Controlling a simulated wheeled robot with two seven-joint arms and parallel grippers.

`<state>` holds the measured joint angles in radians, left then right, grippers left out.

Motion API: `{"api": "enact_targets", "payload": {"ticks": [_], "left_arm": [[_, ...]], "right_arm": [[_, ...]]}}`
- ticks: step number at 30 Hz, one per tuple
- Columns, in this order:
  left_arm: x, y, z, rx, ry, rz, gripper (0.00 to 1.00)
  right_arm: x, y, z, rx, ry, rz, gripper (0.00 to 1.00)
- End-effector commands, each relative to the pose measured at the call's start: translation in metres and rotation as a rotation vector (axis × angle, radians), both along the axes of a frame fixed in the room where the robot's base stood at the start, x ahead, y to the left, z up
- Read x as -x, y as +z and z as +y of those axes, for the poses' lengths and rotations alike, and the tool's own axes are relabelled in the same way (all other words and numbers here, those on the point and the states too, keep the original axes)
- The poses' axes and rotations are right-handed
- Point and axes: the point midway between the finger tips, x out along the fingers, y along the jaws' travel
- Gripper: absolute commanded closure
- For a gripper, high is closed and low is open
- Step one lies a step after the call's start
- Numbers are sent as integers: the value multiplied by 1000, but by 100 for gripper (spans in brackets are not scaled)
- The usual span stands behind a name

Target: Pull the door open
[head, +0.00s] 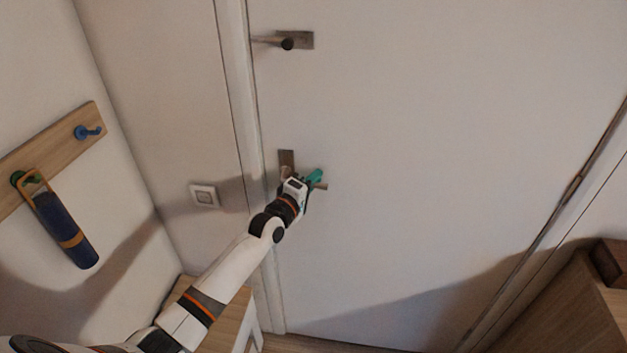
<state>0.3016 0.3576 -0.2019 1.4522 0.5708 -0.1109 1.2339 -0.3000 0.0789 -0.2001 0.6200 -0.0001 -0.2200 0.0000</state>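The white door (430,130) fills the middle of the head view and looks closed in its frame. A lower lever handle (287,160) sits near its left edge, with its plate showing above my gripper and the lever's tip to the right. An upper handle (296,40) with a dark round end is higher on the same edge. My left gripper (314,180), with green fingers, is at the lower lever. The fingers overlap the lever; whether they grip it cannot be told. My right gripper is out of view.
A wooden rail with hooks (55,150) holds a blue bottle (66,230) on the left wall. A light switch (204,195) is left of the door. Wooden furniture (575,310) stands at the lower right, near the door's right edge.

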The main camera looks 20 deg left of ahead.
Motion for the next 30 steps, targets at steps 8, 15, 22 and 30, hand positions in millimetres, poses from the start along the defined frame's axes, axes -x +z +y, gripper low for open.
{"api": "enact_targets", "payload": {"ticks": [8, 15, 22, 30], "left_arm": [[0, 0, 0, -1, 0, 1, 100], [0, -3, 0, -48, 0, 13, 100], [0, -13, 1, -185, 0, 45, 100], [1, -28, 5, -392, -1, 96, 100]], "right_arm": [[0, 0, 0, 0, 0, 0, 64], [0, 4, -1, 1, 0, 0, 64], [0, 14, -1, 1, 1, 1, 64], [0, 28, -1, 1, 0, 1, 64]]}}
